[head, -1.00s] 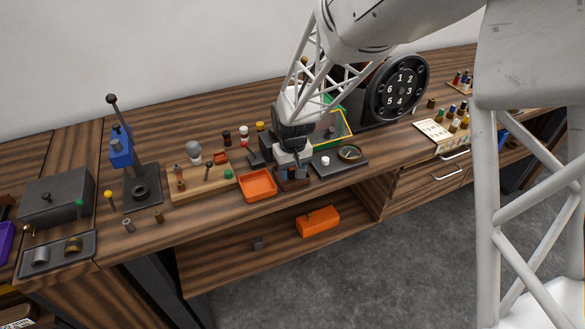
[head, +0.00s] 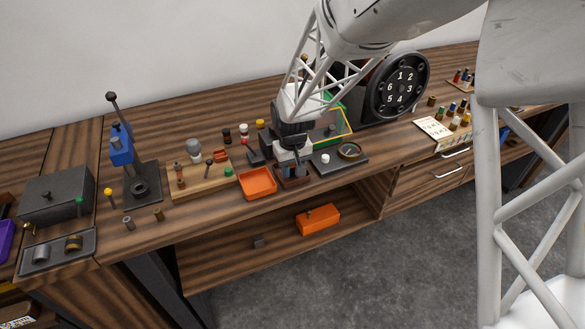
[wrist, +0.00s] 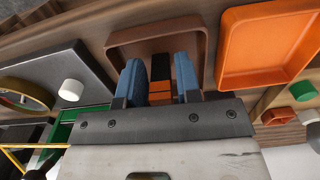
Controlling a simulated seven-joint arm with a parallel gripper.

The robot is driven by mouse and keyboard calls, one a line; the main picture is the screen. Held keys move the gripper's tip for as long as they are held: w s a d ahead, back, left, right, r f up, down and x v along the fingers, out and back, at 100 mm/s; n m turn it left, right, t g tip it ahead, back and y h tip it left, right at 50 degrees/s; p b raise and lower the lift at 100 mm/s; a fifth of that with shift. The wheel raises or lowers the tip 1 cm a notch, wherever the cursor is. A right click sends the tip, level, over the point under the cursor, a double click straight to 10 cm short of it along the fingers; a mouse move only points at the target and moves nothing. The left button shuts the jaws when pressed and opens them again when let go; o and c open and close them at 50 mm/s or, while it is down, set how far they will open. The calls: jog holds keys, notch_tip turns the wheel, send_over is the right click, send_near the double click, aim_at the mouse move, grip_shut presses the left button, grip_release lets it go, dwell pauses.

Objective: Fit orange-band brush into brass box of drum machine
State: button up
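The orange-band brush (wrist: 160,72) is a dark block with an orange band, seen in the wrist view between the two blue fingers of my gripper (wrist: 160,85). The fingers lie against its two sides, so my gripper appears shut on it. In the head view my gripper (head: 294,170) reaches down at the small brown tray (head: 293,183), which also shows behind the fingers in the wrist view (wrist: 117,47). The drum machine (head: 398,87) has a black numbered dial and stands at the back right, partly behind my arm. I cannot make out its brass box.
An orange tray (head: 257,184) sits just left of the brown tray. A dark plate (head: 325,166) with a white knob and a brass ring lies to the right. A wooden board (head: 200,188) with small parts and a blue press (head: 121,150) stand further left.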

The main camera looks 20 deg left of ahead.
jog(key=shift+r, duration=0.7)
dwell(0.3)
grip_shut()
jog(key=shift+r, duration=0.2)
jog(key=shift+r, duration=2.05)
jog(key=w+r, duration=1.7)
jog(key=w, duration=0.2)
jog(key=shift+w+a+r, duration=0.25)
jog(key=shift+w+r, duration=0.1)
